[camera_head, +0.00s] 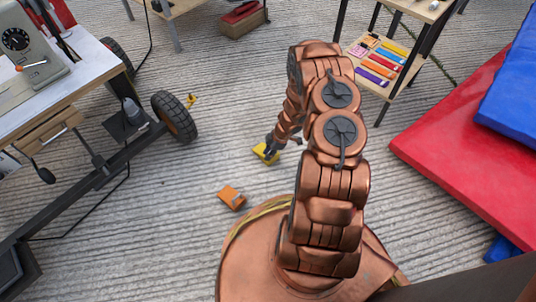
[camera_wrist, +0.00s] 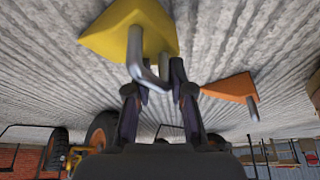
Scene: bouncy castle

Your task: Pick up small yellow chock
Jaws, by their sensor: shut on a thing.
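A small yellow chock (camera_head: 265,154) is at the tip of my arm, over the ribbed grey floor in the middle of the head view. In the wrist view the yellow chock (camera_wrist: 125,28) fills the top, with a bent grey metal handle (camera_wrist: 136,58) reaching down from it. My gripper (camera_wrist: 153,78) is shut on this handle, its dark fingers on either side. My gripper also shows in the head view (camera_head: 273,146), partly hidden by the arm. I cannot tell whether the chock touches the floor.
An orange chock (camera_head: 231,198) lies on the floor near my base. A wheeled cart (camera_head: 98,75) stands at left, with a small yellow object (camera_head: 191,100) by its tyre (camera_head: 175,117). A shelf (camera_head: 385,65) and red mat (camera_head: 465,150) are at right.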

